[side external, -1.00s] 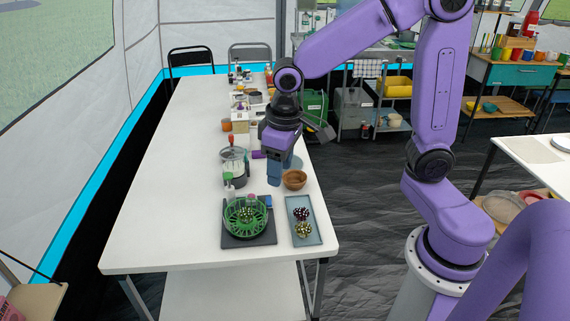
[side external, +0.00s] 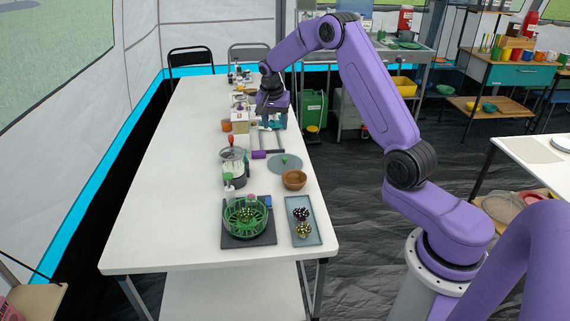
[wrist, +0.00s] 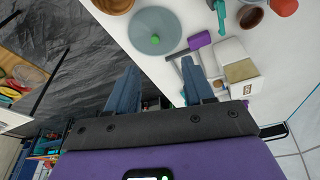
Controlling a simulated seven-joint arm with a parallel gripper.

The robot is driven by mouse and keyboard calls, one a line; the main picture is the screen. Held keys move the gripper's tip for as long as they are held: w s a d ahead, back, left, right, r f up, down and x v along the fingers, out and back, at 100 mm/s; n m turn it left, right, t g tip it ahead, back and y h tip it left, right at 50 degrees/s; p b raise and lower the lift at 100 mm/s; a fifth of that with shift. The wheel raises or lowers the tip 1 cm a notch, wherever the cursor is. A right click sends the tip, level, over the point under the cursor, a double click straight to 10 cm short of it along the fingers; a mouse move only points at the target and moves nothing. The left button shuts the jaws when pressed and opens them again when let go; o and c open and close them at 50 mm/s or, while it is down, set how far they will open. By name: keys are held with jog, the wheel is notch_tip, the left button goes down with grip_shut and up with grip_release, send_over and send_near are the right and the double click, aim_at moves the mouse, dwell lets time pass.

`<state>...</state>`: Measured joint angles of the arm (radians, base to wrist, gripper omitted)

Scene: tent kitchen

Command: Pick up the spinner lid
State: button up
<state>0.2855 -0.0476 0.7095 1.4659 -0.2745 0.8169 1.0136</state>
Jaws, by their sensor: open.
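The spinner lid (side external: 285,165) is a flat, round grey-blue disc with a small green knob. It lies on the white table behind the wooden bowl in the side external view, and near the top centre of the wrist view (wrist: 168,38). My gripper (wrist: 160,72) is open and empty, its two blue fingers apart. In the side external view my gripper (side external: 272,124) is farther back along the table than the lid, not touching it. The green spinner basket (side external: 236,222) sits at the table's front on a dark square board.
A wooden bowl (side external: 293,180) stands just in front of the lid. A clear jar (side external: 233,172) and a purple-handled item (side external: 259,155) are to its left. A blue tray (side external: 304,237) lies front right. The table's left side is clear.

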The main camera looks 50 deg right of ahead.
jog(key=d+m, duration=0.1)
jog(key=d, duration=0.2)
send_near(285, 158)
jog(key=x, duration=0.8)
jog(key=shift+w+f, duration=0.1)
jog(key=shift+f, duration=0.15)
grip_shut()
